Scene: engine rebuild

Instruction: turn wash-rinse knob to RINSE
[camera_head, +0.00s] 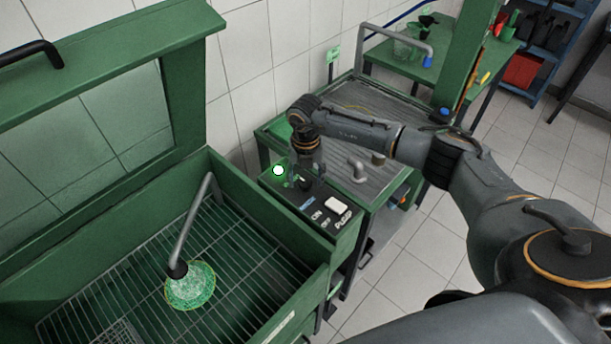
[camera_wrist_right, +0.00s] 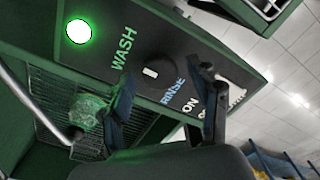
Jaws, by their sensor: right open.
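The wash-rinse knob (camera_wrist_right: 151,73) is dark with a white mark and sits on the black control panel (camera_wrist_right: 185,50), between the words WASH and RINSE in the right wrist view. Which label its mark points to is hard to tell. My right gripper (camera_wrist_right: 165,76) is open, with one finger on either side of the knob's place in that view; contact with the knob is not visible. In the head view, my right gripper (camera_head: 306,178) points down over the panel (camera_head: 318,222) and hides most of the knob. My left gripper is not in view.
A lit green-white lamp (camera_head: 278,170) and a white push button (camera_head: 336,206) share the panel. A grey sink top with a tap (camera_head: 357,171) lies behind.

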